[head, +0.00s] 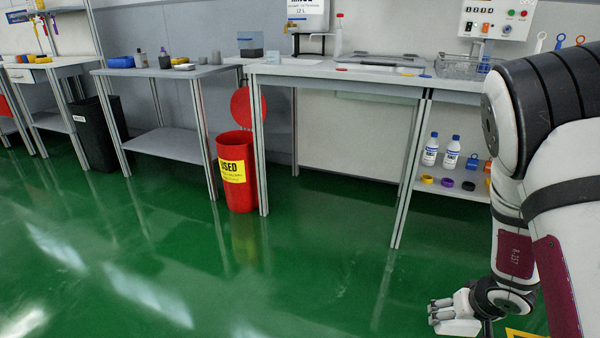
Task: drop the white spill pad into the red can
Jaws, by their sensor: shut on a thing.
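The red can (236,200) stands on the green floor between two benches, left of centre. It has a yellow "USED" label, and its round red lid (247,107) stands raised behind the open mouth. My gripper (441,313) is low at the lower right, well to the right of the can and apart from it. It is shut on a pale thing that appears to be the white spill pad (458,328). The pad and the fingers are close in colour and small, so their edges are hard to tell apart.
A grey bench (355,77) with a lower shelf of bottles and tape rolls stands right of the can. Another bench (165,71) stands left of it. A black bin (92,133) is farther left. The green floor (250,285) in front is clear.

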